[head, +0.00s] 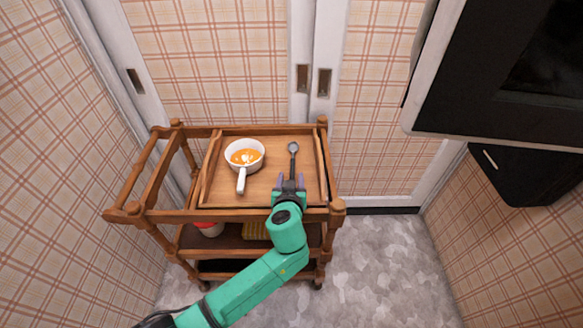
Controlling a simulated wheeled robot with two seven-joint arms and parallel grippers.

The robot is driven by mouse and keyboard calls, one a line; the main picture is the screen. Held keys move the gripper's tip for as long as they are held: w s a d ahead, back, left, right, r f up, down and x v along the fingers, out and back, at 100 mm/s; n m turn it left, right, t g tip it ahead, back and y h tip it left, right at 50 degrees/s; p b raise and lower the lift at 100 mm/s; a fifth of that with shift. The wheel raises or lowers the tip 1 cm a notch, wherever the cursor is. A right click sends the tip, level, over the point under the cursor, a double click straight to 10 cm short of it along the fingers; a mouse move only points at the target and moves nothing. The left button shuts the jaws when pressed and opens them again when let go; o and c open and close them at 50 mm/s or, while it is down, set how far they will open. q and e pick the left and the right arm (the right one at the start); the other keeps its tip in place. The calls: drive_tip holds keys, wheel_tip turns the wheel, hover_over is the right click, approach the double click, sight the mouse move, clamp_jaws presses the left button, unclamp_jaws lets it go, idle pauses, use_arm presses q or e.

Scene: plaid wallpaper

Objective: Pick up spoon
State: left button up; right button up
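A dark spoon (293,150) lies on the wooden tray on top of the cart, its bowl toward the back and its handle running toward me. My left gripper (291,180) is over the front part of the tray, at the near end of the spoon's handle. Its two fingers are spread, one on either side of the handle's end. I cannot tell whether they touch the handle. My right gripper is not in view.
A white pan (241,176) with orange soup stands on the tray (267,192), left of the spoon. The wooden cart (160,208) has raised rails and lower shelves holding items. A black appliance (505,75) is at the upper right. Grey floor (385,265) is clear on the right.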

use_arm(q)
clamp_jaws()
